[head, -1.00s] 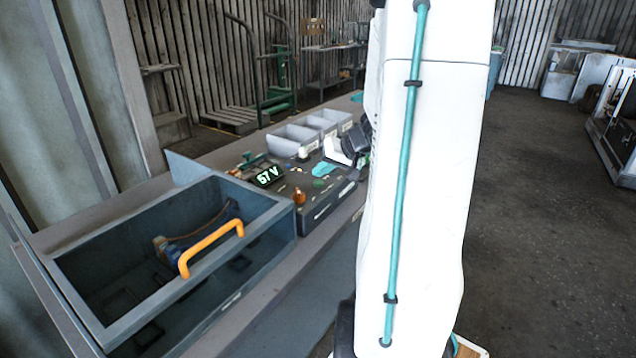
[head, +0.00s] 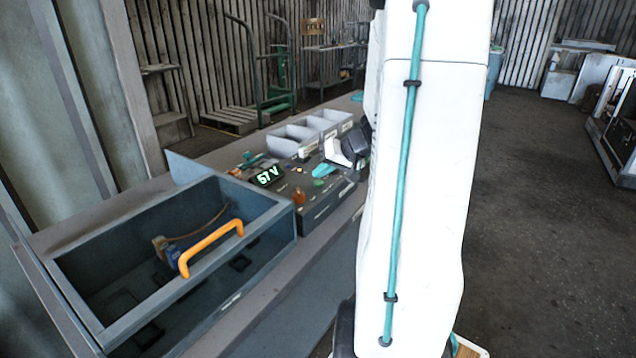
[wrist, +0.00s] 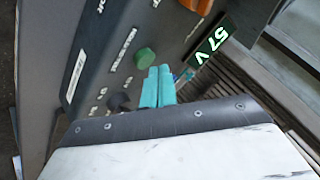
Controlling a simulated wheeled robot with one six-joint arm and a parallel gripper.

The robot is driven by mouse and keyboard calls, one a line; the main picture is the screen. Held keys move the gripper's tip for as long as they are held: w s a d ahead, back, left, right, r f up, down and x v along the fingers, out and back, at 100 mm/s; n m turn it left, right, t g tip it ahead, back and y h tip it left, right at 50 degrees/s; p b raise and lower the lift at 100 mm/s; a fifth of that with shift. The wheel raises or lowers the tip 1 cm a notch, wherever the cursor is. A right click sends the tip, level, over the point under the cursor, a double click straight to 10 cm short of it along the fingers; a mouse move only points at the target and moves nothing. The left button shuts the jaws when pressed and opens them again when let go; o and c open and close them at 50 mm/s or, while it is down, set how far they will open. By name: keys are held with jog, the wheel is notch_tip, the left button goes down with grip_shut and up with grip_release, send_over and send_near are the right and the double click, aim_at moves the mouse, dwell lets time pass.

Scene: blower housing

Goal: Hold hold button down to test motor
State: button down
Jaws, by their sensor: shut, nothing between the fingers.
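A dark control box (head: 325,205) stands on the bench, with a lit display (head: 267,176) reading 57 V. In the wrist view the box carries a round green button (wrist: 145,58), a black knob (wrist: 118,102) and an orange knob (wrist: 197,6). Contact is not clear. The gripper also shows in the head view (head: 325,170).
An open dark housing (head: 75,262) with an orange handle (head: 212,248) stands at the left, with a blue and brown part (head: 182,246) inside. Grey bins (head: 300,140) sit behind the box. Open floor lies to the right.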

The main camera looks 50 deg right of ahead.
aim_at(322, 183)
jog(key=shift+f, duration=0.65)
dwell(1.7)
jog(key=shift+r, duration=0.1)
dwell(0.8)
jog(key=shift+r, duration=0.75)
jog(key=shift+r, duration=0.1)
jog(key=shift+r, duration=2.4)
